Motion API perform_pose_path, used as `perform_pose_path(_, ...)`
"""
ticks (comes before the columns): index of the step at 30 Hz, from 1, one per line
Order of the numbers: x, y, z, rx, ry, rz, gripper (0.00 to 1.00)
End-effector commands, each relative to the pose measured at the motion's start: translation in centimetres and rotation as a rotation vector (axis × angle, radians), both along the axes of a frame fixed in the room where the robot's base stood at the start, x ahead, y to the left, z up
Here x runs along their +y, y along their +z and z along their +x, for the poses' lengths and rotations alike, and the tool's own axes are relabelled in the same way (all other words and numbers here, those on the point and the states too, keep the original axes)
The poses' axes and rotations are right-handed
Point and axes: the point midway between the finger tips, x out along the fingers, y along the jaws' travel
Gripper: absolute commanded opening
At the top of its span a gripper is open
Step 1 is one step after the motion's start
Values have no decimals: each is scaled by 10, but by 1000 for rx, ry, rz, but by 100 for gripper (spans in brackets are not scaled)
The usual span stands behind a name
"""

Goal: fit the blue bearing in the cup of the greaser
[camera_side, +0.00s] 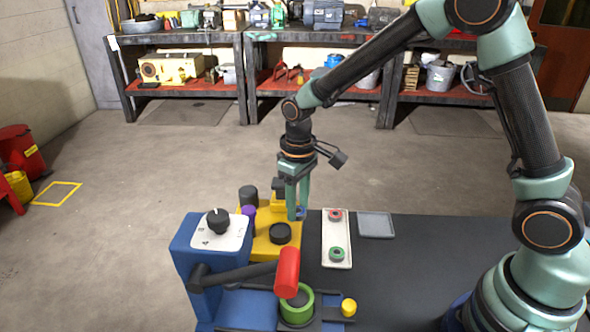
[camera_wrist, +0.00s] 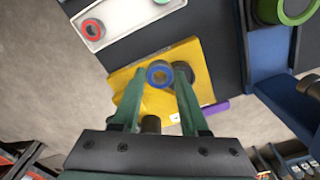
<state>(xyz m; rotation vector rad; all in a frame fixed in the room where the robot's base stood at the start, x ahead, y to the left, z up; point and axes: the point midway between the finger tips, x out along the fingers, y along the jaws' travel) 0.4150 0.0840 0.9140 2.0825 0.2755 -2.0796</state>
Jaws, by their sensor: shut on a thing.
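I cannot tell whether the bearing touches the fixture. A blue machine (camera_side: 195,262), apparently the greaser, stands at front left with a dial and a red-handled lever (camera_side: 287,272). Its green round cup (camera_side: 297,309) is partly behind the handle; the cup also shows in the wrist view (camera_wrist: 285,14).
A white tray (camera_side: 328,235) right of my gripper holds a red bearing (camera_side: 335,215) and a green bearing (camera_side: 337,254). A grey square pad (camera_side: 376,225) lies beside it. A yellow button (camera_side: 348,307) stands right of the cup. The dark bench (camera_side: 420,265) is mostly clear at right.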

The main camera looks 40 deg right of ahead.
Motion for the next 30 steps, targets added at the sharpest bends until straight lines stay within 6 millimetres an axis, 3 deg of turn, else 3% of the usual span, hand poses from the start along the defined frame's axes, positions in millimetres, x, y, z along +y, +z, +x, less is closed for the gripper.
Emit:
perform_pose_path(3,25,16,9,-2,3,1,4)
perform_pose_path(7,38,25,12,0,0,0,4)
perform_pose_path(30,40,-11,12,1,-2,0,4)
